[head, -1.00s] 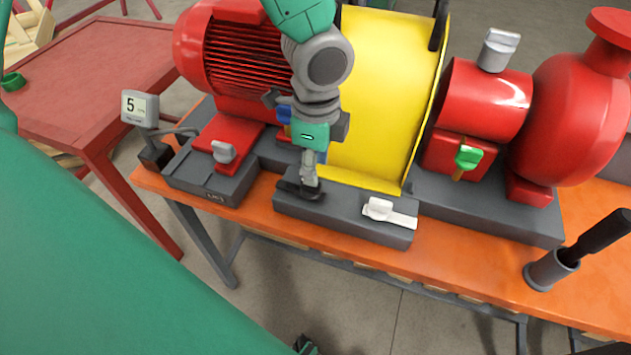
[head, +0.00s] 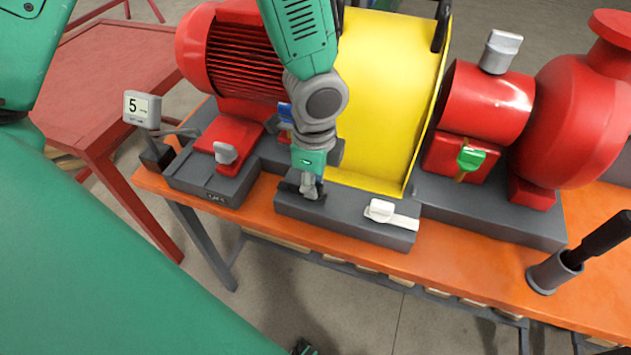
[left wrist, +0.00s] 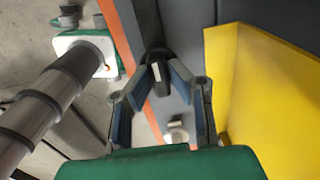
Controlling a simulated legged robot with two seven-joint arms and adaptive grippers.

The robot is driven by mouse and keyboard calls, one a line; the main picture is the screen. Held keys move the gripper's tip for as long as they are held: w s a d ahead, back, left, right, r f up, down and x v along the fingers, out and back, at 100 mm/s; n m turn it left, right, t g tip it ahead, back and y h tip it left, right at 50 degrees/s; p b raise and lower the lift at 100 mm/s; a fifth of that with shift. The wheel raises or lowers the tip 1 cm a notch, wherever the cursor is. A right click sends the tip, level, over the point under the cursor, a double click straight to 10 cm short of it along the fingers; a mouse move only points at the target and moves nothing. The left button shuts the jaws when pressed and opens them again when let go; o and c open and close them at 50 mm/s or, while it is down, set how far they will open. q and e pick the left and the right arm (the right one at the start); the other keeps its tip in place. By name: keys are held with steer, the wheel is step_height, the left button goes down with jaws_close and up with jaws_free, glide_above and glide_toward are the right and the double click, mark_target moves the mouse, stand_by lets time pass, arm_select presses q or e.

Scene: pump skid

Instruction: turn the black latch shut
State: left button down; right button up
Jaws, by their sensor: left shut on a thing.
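The black latch (head: 290,187) sits on the left part of the grey block (head: 345,218) at the front of the pump skid. My left gripper (head: 310,190) points down at it and is shut on its raised grip. In the left wrist view the dark latch (left wrist: 156,68) shows between and just beyond the fingertips (left wrist: 158,72). The fingers hide part of the latch in the head view. My right gripper is not clearly in view.
A white latch (head: 392,215) is on the same block, to the right. The yellow guard (head: 385,90) rises close behind my gripper. A grey knob (head: 225,152) and a display reading 5 (head: 142,107) are at left. A black-handled tool stands in a holder (head: 552,272) at right.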

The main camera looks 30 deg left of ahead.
arm_select(q)
steer(key=shift+d, duration=0.25)
steer(key=m+p, duration=0.3)
steer(key=shift+r+m+p, duration=0.15)
steer(key=shift+m+p, duration=0.15)
steer(key=m+p, duration=0.3)
steer(key=shift+s+m, duration=0.15)
steer(key=shift+m, duration=0.25)
steer(key=shift+f+m+p, duration=0.2)
steer(key=shift+m+p, duration=0.25)
steer(key=shift+m, duration=0.35)
steer(key=shift+s, duration=0.1)
